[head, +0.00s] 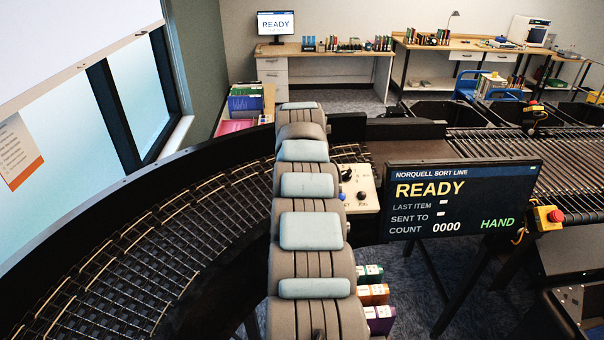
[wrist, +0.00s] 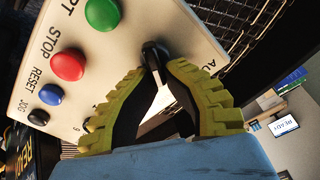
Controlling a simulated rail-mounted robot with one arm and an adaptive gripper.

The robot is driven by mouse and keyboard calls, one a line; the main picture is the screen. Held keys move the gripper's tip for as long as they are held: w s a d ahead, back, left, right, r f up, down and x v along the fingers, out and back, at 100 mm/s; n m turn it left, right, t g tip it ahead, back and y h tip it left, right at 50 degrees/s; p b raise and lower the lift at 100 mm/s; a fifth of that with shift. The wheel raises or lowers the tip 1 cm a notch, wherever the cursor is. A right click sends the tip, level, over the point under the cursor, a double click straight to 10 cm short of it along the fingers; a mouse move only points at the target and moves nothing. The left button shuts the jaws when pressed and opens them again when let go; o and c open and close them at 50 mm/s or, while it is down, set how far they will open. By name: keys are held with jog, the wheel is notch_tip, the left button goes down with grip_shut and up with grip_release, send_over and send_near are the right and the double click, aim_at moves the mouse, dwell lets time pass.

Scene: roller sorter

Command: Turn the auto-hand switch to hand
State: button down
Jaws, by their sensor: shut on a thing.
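The auto-hand switch (wrist: 152,52) is a small black knob on the cream control panel (wrist: 120,65), seen in the wrist view. My gripper (wrist: 155,67) has its two ribbed yellow-green fingers shut on the switch, with the tips at the panel face. Part of an "AU" label shows to the right of the switch. In the head view the panel (head: 367,204) shows just right of my arm, which hides my gripper. The display (head: 462,199) there reads "READY" and "HAND", with count 0000.
Green (wrist: 102,14), red (wrist: 68,64), blue (wrist: 51,94) and black (wrist: 38,117) buttons sit beside the switch. A curved roller conveyor (head: 140,240) lies left, a straight one (head: 570,160) right. A yellow box with a red stop button (head: 556,216) stands beside the display.

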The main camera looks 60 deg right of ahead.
jog(key=shift+w+a+f, duration=0.1)
jog(key=shift+a+f, duration=0.05)
jog(key=shift+f, duration=0.2)
jog(key=c, duration=1.1)
grip_release()
jog(key=shift+a, duration=0.15)
jog(key=shift+r, duration=0.2)
jog(key=shift+r, duration=0.5)
jog(key=v, duration=1)
jog(key=shift+a+r, duration=0.2)
jog(key=shift+r, duration=0.15)
